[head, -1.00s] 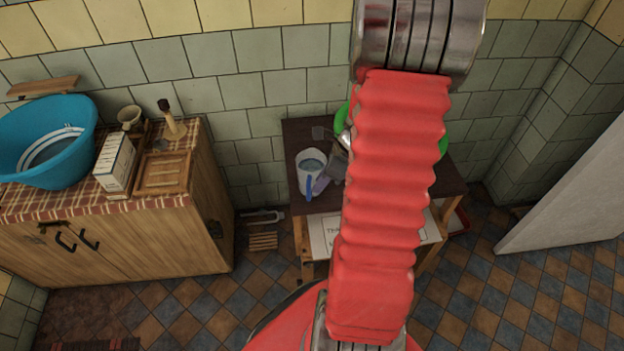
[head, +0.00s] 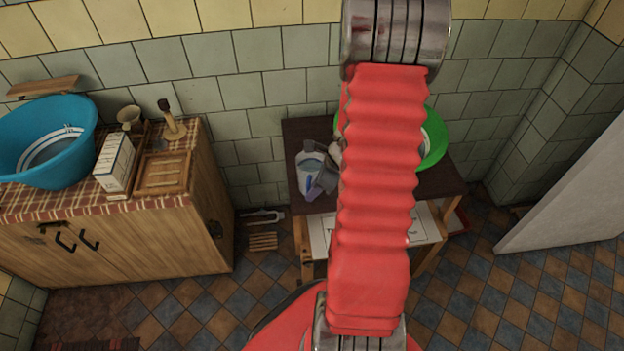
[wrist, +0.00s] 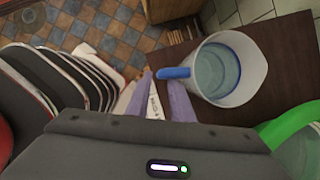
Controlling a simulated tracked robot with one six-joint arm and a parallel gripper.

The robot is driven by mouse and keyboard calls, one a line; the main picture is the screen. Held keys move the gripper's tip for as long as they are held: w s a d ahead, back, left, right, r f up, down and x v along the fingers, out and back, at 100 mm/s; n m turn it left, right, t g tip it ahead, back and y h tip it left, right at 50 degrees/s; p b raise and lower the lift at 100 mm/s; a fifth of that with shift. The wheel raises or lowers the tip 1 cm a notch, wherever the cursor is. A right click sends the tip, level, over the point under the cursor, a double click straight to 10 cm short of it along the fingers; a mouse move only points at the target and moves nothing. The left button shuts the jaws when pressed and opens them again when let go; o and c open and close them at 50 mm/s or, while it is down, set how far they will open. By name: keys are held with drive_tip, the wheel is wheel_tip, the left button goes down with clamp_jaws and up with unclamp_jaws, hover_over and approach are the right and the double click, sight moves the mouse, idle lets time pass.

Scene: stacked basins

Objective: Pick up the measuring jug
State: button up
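The measuring jug (head: 313,162) stands on the dark table, partly covered by my gripper in the head view. In the wrist view the jug (wrist: 230,72) is white and upright, with clear bluish content or bottom showing inside. Its blue handle (wrist: 172,72) points left, toward my fingers. My gripper (wrist: 160,80) has two purple fingers set apart, with their tips at the handle's outer end. The handle appears just beyond or between the tips; contact cannot be told. In the head view my gripper (head: 314,187) is low over the jug's handle side.
A green basin (head: 434,140) stands right of the jug on the dark table (head: 298,128), partly behind my arm; its rim (wrist: 290,125) shows in the wrist view. A wooden cabinet (head: 120,240) with a blue basin (head: 75,150) stands left.

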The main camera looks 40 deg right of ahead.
drive_tip(key=shift+x, duration=1.4)
drive_tip(key=shift+c, duration=0.6)
clamp_jaws()
